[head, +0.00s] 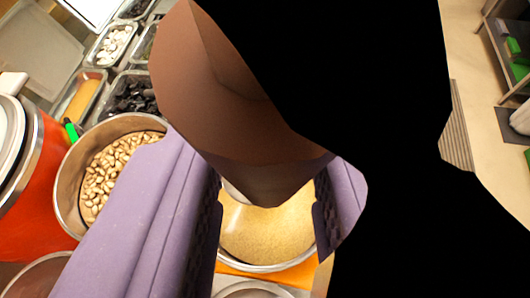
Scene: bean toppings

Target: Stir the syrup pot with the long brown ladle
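My gripper (267,215) shows as two lavender fingers with dark ridged pads, set apart. A large smooth brown piece (225,100), probably part of the brown ladle, is close to the camera and tapers to a point between the fingers. I cannot tell whether the pads touch it. Beyond the gap is a round metal-rimmed pot (266,268) with yellowish, grainy-looking contents. I cannot tell whether it is the syrup pot. Its sides are hidden by the fingers. A large black area hides much of the centre and right.
A metal pot of pale beans (107,175) is left of the fingers, beside a red-orange container (38,185). Topping trays (112,42) line the upper left. A metal rim (40,277) shows at the lower left. Shelving (505,45) stands at the far right.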

